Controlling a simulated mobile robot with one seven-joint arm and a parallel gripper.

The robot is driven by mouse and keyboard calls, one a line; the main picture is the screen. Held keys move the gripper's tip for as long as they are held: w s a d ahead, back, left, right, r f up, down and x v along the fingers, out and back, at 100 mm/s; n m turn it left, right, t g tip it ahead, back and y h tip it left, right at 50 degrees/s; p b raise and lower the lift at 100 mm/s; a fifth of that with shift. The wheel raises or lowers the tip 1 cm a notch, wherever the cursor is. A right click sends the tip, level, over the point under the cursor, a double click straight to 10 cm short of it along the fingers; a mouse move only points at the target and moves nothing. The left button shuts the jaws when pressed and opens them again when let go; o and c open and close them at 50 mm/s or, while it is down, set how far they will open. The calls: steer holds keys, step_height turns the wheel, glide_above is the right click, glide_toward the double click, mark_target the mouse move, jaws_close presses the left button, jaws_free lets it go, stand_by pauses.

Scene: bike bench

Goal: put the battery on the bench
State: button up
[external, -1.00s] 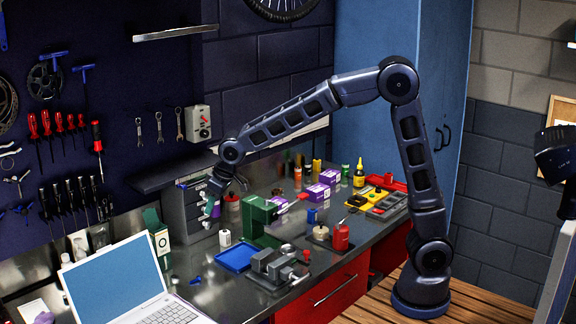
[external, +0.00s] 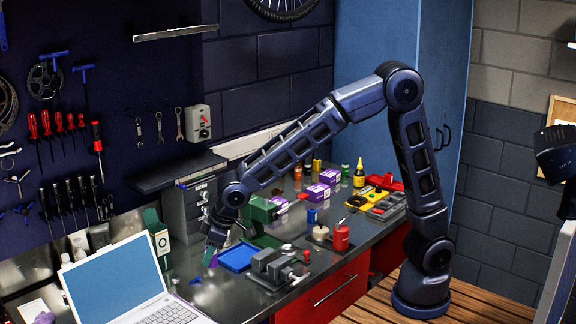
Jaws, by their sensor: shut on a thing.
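My gripper (external: 212,248) is low over the bench (external: 215,290), left of the blue tray. It is shut on a small greenish thing (external: 209,258), which looks like the battery. The fingers hide part of it. Its lower end is close above the bench top; I cannot tell whether it touches.
The blue tray (external: 236,258) and a grey vise (external: 278,268) are just to the right. The open laptop (external: 118,280) is at the front left. A grey drawer unit (external: 187,212) stands behind. A small blue piece (external: 195,281) lies in front.

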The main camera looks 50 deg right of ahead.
step_height(320, 180, down, 15)
steer(key=shift+f, duration=0.1)
stand_by(0.5)
steer(key=shift+f, duration=0.1)
steer(key=o, duration=1)
steer(key=shift+o, duration=0.2)
steer(key=v, duration=1.2)
